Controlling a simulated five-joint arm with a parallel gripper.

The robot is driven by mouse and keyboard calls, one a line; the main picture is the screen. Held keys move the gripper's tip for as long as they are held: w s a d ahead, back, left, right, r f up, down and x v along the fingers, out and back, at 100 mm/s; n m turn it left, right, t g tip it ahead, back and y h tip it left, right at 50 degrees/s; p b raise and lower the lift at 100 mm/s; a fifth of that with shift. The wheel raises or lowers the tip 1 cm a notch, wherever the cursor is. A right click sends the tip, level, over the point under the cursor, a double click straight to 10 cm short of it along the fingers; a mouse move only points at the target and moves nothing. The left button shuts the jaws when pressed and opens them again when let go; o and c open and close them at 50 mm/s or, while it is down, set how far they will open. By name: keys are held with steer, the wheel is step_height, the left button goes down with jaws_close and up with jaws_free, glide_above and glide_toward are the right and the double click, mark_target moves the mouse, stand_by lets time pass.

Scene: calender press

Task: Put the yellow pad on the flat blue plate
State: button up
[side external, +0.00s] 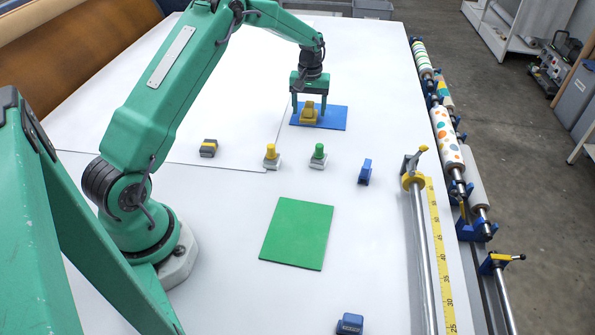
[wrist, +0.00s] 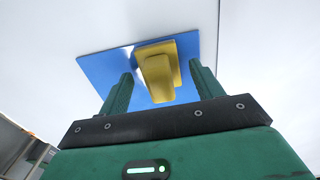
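The yellow pad (side external: 309,114), a thick base with a raised grip, appears to lie on the flat blue plate (side external: 337,118), toward its left side. In the wrist view the yellow pad (wrist: 157,75) shows against the blue plate (wrist: 95,67), all within its edges as far as I can see. My gripper (side external: 309,106) is over the plate, pointing down, with one finger on each side of the pad's grip. In the wrist view my gripper's fingers (wrist: 158,82) stand apart from the pad with small gaps, open and holding nothing.
A flat green plate (side external: 297,234) lies nearer on the white table. A yellow-topped stamp (side external: 271,157), a green-topped stamp (side external: 318,156), a grey-yellow block (side external: 208,148) and a blue block (side external: 365,172) stand between. Patterned rollers (side external: 447,135) line the right edge.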

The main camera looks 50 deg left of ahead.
mark_target(309, 104)
stand_by(0.3)
step_height(309, 104, up, 12)
steer(key=shift+r, duration=0.15)
stand_by(0.6)
stand_by(0.5)
